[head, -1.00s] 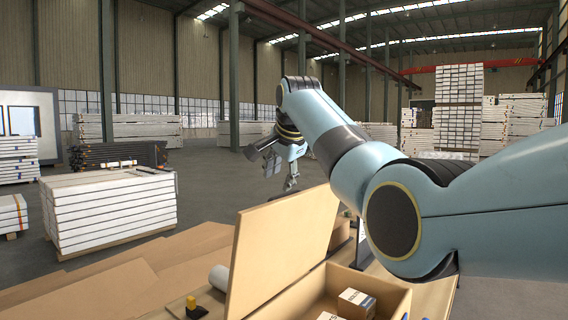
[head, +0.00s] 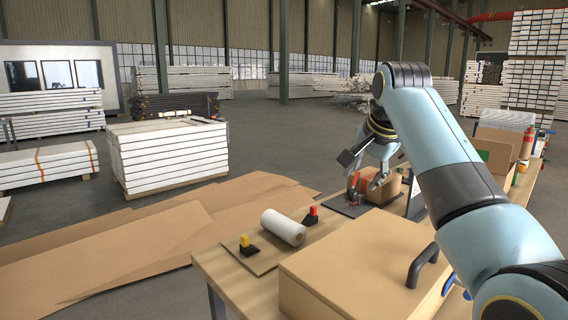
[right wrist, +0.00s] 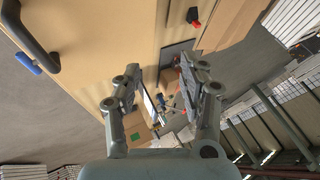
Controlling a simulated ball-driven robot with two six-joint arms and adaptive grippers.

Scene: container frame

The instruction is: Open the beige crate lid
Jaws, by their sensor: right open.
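The beige crate (head: 310,300) stands on the near part of the wooden table. Its lid (head: 350,255) lies flat and looks closed, with a dark curved handle (head: 422,265) near its right edge. The right wrist view shows the lid (right wrist: 110,45) and handle (right wrist: 38,42) at upper left. My right gripper (head: 370,180) is beyond the crate, over the table's far part, well apart from the handle. In the right wrist view its fingers (right wrist: 163,85) are spread with nothing held. My arm covers the crate's right side. My left gripper is out of view.
A white roll (head: 283,227) lies left of the crate, near yellow-topped (head: 247,243) and red-topped (head: 311,215) black pieces. A cardboard box (head: 388,187) stands close behind my right gripper. Flat cardboard sheets (head: 130,235) lie on the floor at left.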

